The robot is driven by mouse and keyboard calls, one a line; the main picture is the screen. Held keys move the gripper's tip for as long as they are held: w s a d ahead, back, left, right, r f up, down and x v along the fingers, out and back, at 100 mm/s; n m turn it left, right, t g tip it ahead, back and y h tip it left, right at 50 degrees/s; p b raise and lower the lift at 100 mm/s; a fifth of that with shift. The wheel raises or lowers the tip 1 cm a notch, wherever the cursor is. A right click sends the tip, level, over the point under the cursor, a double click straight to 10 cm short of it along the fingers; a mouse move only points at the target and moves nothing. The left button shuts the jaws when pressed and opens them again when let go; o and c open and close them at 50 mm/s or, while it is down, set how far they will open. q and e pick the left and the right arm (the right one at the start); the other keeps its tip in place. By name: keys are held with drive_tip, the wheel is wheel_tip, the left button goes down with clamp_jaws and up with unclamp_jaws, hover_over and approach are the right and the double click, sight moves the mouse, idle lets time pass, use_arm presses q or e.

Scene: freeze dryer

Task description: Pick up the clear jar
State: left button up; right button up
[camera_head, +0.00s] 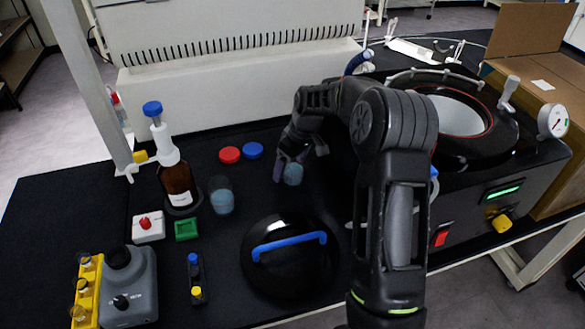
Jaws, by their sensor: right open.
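A clear jar (293,174) with bluish contents stands on the black bench top near the centre. My right gripper (292,168) is at this jar, with its fingers open and pointing down; one finger is on the jar's left side. The fingers partly cover the jar, and I cannot tell whether they touch it. A second clear jar (221,199), also bluish inside, stands to the left, apart from the gripper. My left gripper is not in view.
A red lid (230,155) and a blue lid (252,150) lie behind the jars. A brown bottle (177,185) stands at left. A black round lid with a blue handle (290,247) lies in front. The freeze dryer (478,213) is at right.

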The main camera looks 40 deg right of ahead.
drive_tip(key=shift+c, duration=0.2)
drive_tip(key=c, duration=1.7)
